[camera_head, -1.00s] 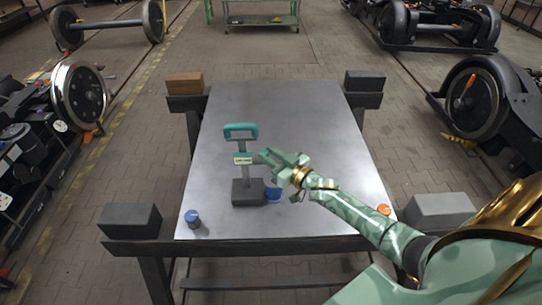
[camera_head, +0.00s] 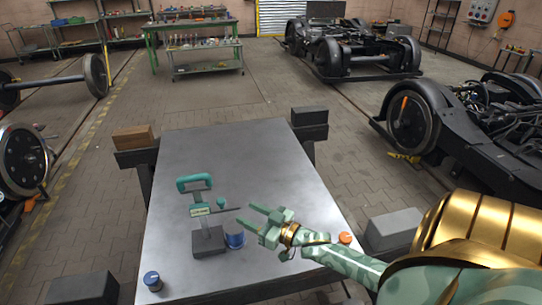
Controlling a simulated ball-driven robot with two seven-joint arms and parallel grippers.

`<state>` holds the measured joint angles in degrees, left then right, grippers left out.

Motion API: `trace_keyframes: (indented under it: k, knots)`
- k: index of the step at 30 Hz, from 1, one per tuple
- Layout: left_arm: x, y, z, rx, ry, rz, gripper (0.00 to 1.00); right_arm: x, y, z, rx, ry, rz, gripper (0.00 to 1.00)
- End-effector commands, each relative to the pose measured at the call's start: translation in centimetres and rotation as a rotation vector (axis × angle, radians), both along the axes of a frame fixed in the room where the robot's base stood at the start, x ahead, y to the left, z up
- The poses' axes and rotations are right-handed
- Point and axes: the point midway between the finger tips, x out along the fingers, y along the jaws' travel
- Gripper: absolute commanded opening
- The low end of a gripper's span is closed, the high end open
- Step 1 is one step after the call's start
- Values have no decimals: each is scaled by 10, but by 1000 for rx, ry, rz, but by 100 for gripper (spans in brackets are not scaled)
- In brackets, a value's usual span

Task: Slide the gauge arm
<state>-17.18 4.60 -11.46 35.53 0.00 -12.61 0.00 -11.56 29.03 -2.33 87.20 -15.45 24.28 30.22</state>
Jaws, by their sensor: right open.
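The gauge stands on the metal table (camera_head: 270,165), with a dark grey base block (camera_head: 209,243), an upright post and a teal handle (camera_head: 194,182) on top. A pale label (camera_head: 200,211) sits midway up the post. From there a thin dark gauge arm (camera_head: 226,209) reaches right, with a small green knob (camera_head: 221,202) above it. My right gripper (camera_head: 247,215) is open and empty to the right of the gauge, its fingers pointing left toward the arm's tip. Contact cannot be told. My left gripper is not in view.
A blue cylinder (camera_head: 236,240) stands beside the gauge base, under my right gripper. Another blue piece (camera_head: 152,281) is near the table's front left. An orange piece (camera_head: 345,238) lies at the right edge. The far half of the table is clear.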

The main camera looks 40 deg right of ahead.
Motion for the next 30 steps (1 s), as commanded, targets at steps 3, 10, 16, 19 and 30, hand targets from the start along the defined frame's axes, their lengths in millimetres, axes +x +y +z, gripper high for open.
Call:
trace_keyframes:
  k: [3,10,16,19,30]
  knots:
    - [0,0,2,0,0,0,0,-30,-7,-1,0,3,0,46]
    - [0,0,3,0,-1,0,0,-64,-15,0,0,-1,0,46]
    - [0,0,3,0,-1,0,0,-70,-17,0,0,-2,-1,46]
    - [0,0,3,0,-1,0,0,-69,-17,0,0,-2,0,46]
    - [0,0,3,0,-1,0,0,-69,-16,0,-1,-1,-1,46]
